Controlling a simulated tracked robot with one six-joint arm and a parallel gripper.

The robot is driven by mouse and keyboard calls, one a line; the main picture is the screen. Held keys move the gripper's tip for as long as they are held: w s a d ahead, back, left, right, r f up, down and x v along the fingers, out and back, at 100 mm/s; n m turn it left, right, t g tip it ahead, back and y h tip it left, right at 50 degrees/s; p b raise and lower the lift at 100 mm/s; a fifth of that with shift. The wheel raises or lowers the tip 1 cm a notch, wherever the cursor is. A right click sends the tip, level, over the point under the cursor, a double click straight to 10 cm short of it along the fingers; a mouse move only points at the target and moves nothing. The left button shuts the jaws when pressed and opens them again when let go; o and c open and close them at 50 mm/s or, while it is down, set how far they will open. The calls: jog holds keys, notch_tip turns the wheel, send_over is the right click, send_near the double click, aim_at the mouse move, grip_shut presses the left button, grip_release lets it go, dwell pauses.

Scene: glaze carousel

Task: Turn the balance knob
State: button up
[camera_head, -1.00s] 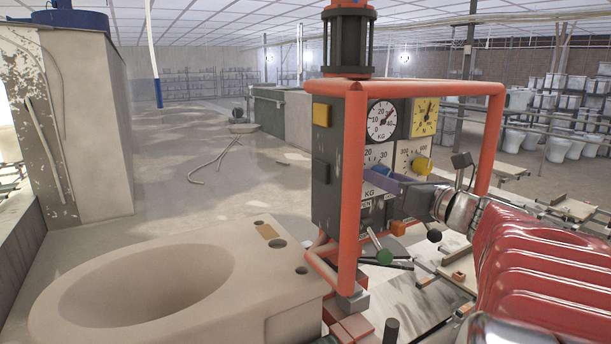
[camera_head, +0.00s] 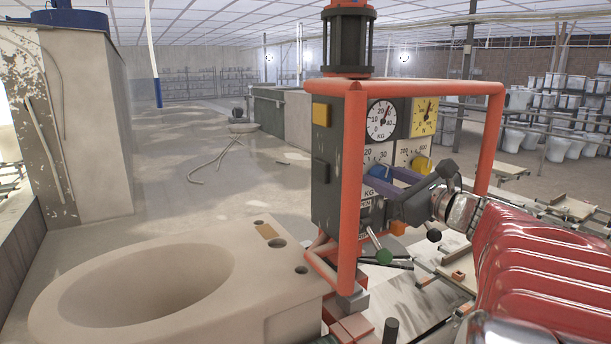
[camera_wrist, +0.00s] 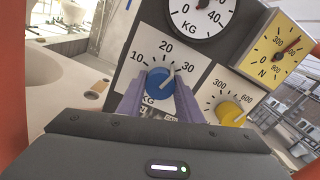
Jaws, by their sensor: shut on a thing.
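A blue knob (camera_wrist: 160,81) sits on a white dial plate marked 10, 20, 30 and KG, on the dark control box (camera_head: 323,200). Its pale pointer mark lies between 20 and 30. My gripper (camera_wrist: 158,96) is shut on the blue knob, with one purple finger on each side of it. In the head view the fingers reach in from the right, and the blue knob (camera_head: 380,171) is partly hidden behind them. A yellow knob (camera_wrist: 230,112) sits on a second plate to the right, apart from my gripper.
Above the knobs are a white KG gauge (camera_head: 382,120) and a yellow N gauge (camera_head: 424,117). A red-orange frame (camera_head: 351,190) stands around the box, with posts close to my arm. A green-ended lever (camera_head: 383,256) projects below. A beige basin (camera_head: 240,300) stands at the left.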

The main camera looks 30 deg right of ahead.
jog(key=shift+n, duration=0.3)
jog(key=o, duration=1)
jog(key=shift+o, duration=0.2)
jog(key=shift+s, duration=0.15)
jog(key=s, duration=1.3)
jog(key=shift+s+d, duration=0.2)
jog(key=shift+s, duration=0.05)
